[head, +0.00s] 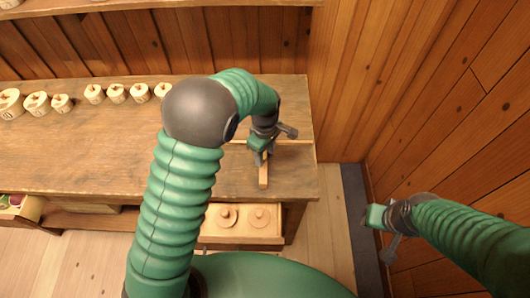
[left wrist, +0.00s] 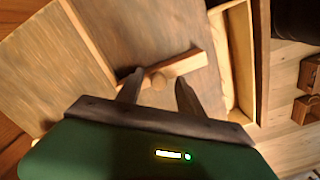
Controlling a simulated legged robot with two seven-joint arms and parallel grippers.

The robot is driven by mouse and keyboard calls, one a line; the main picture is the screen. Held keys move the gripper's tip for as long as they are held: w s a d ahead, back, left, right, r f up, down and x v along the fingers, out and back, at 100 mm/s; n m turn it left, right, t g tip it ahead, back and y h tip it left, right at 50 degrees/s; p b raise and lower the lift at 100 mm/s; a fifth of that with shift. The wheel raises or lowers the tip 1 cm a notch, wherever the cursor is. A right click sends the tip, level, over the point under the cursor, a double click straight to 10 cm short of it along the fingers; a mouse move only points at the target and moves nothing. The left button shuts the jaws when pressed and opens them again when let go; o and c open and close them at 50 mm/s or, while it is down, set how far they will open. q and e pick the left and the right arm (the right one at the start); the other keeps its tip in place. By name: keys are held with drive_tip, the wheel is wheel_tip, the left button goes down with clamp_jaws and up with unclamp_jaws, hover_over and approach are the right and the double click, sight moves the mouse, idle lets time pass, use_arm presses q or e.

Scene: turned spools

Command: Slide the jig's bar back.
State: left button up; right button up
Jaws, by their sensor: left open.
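The jig's bar (head: 264,176) is a short light wooden strip on the workbench, below my left gripper (head: 262,160). A long thin wooden rail (head: 290,142) crosses the bench at the bar's far end, and shows in the left wrist view (left wrist: 88,42). My right gripper (head: 385,232) hangs off the bench at the right, its jaws unclear.
Several pale spools (head: 116,93) stand in a row along the back left of the workbench (head: 90,150). An open drawer (head: 243,237) with two round wooden pieces (head: 260,217) juts out below the front edge. A plank wall (head: 400,90) stands close on the right.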

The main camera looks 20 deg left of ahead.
use_arm(q)
drive_tip(key=shift+w+a, duration=0.1)
drive_tip(key=shift+a, duration=0.05)
clamp_jaws()
drive_tip(key=shift+w, duration=0.1)
idle(1.0)
